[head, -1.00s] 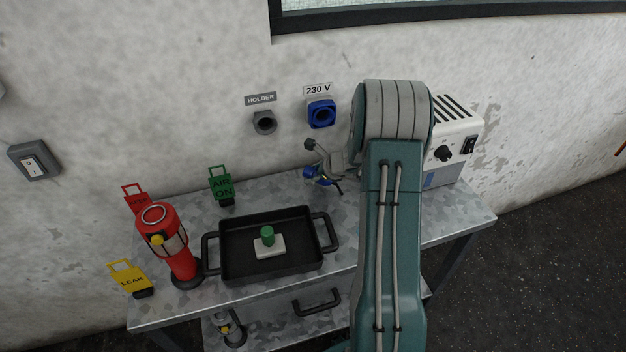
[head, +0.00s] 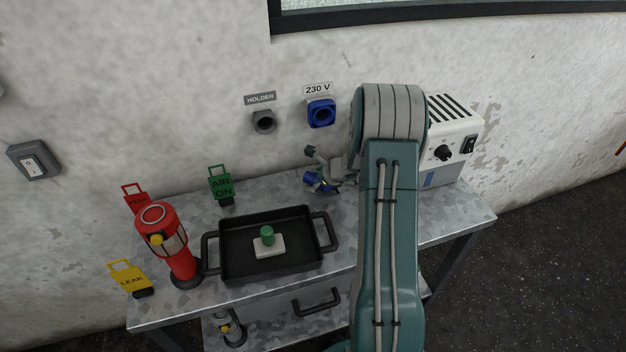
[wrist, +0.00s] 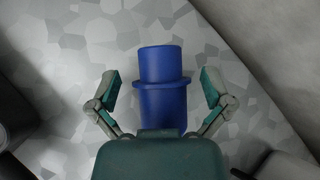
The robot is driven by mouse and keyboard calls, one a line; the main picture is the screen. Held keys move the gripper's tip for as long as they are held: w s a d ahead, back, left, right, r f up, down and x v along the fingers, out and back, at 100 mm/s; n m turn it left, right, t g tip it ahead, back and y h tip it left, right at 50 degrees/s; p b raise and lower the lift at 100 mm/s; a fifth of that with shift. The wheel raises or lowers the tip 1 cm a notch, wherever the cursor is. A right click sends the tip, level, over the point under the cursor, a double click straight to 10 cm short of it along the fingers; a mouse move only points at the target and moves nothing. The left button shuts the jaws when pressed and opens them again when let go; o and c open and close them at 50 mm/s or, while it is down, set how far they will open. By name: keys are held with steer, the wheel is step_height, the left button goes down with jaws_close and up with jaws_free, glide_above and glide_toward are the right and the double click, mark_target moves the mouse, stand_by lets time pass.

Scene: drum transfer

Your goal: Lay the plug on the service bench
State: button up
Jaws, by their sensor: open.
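The blue plug (wrist: 163,98) shows in the wrist view against the mottled grey top of the service bench (head: 205,305). My gripper (wrist: 160,82) is open, with one finger on each side of the plug and a gap on both sides. In the head view, the plug (head: 316,182) is by my gripper (head: 322,170), low at the back of the bench and partly hidden by it. The plug looks laid on its side on the bench; its underside is hidden.
A black tray (head: 228,270) with a green-knobbed white block stands left of the gripper. A red lamp-like cylinder (head: 178,250) and upright tags are further left. A white power box (head: 455,140) is at right. The blue 230 V socket (head: 321,113) and the holder (head: 264,122) are on the wall.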

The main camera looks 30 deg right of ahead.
steer(key=v, duration=1.2)
steer(key=s+a+r+n+g, duration=0.2)
steer(key=s+a+r+n, duration=0.1)
steer(key=a+r+n, duration=0.55)
steer(key=s+a+r+n+g, duration=0.1)
steer(key=s+a+r+n, duration=0.3)
steer(key=a, duration=0.7)
steer(key=s+a+r+n+h, duration=0.1)
steer(key=s+a+r+n, duration=0.2)
steer(key=s+n, duration=0.4)
steer(key=s+a+r+n+h, duration=0.2)
steer(key=s+a+r+n, duration=0.1)
steer(key=s+n, duration=0.5)
steer(key=shift+s+a+r+n, duration=0.25)
steer(key=shift+a+r+n, duration=0.15)
steer(key=shift+a+n, duration=0.3)
steer(key=shift+s+a, duration=0.1)
